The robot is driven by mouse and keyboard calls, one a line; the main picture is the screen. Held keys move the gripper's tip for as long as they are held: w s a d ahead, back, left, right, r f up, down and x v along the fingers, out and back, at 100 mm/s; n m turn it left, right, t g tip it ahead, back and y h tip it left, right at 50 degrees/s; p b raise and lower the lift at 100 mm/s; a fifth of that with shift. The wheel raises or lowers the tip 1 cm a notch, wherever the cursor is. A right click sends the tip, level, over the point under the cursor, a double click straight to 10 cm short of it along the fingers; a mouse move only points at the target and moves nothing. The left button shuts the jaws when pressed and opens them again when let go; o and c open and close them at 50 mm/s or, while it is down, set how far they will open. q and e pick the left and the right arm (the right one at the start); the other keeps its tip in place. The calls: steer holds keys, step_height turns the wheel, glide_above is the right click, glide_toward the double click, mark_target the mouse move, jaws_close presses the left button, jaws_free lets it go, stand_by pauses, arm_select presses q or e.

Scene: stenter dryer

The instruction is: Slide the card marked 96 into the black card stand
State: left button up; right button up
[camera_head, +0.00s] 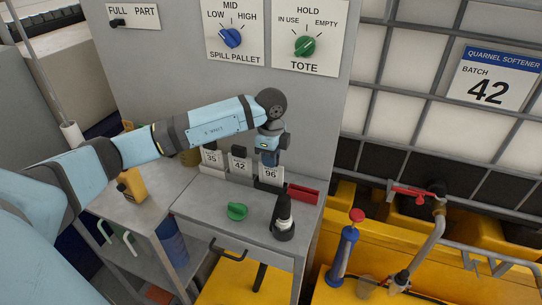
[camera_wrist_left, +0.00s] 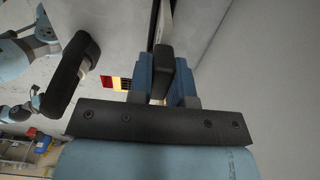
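The white card marked 96 (camera_head: 271,174) hangs upright below my left gripper (camera_head: 270,157) in the head view. That gripper is shut on the card's dark top; in the left wrist view the blue fingers (camera_wrist_left: 162,80) close on a black piece. The low black card stand (camera_head: 268,186) is at the card's lower edge, at the back of the grey table. I cannot tell whether the card's foot is inside its slot. My right gripper does not show.
Cards marked 35 (camera_head: 211,157) and 42 (camera_head: 240,165) stand to the left. A red holder (camera_head: 302,194) is close on the right. The grey panel (camera_head: 180,80) rises behind.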

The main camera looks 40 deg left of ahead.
arm_select(q)
steer(key=o, duration=0.5)
step_height(320, 180, up, 14)
steer(key=b, duration=0.1)
steer(key=shift+b, duration=0.35)
stand_by(0.4)
